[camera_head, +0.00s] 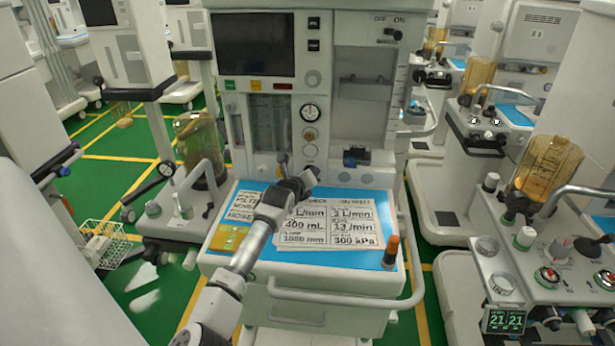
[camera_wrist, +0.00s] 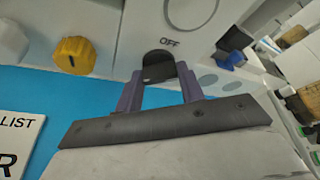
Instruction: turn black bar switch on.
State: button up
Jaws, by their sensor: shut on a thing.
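In the wrist view a black bar switch (camera_wrist: 158,66) sits on the pale panel, with the label OFF beside it. My gripper (camera_wrist: 159,75) has its two purple-grey fingers on either side of the switch and is shut on it. Part of the switch is hidden between the fingers. In the head view my gripper (camera_head: 311,176) is at the lower front panel of the middle cart, just above the blue work surface, and hides the switch there.
A yellow knob (camera_wrist: 75,55) and a white knob (camera_wrist: 11,42) are left of my gripper. A dark-blue fitting (camera_wrist: 235,45) is to the right. A checklist sheet (camera_head: 330,222) lies on the blue surface (camera_head: 255,190). Another OFF/ON control (camera_head: 390,35) is higher up on the cart.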

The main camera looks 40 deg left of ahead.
jog(key=shift+p, duration=0.4)
jog(key=shift+d+r+m+g+y+p, duration=0.1)
jog(key=shift+m+g+y+p, duration=0.2)
jog(key=shift+m+p, duration=0.75)
jog(key=shift+m, duration=0.05)
jog(key=shift+f+m+g+y, duration=0.2)
jog(key=shift+m+g+y, duration=0.6)
jog(key=shift+m+y, duration=0.3)
jog(key=shift+m, duration=0.3)
jog(key=o, duration=1)
jog(key=shift+r, duration=0.1)
jog(key=shift+d, duration=0.1)
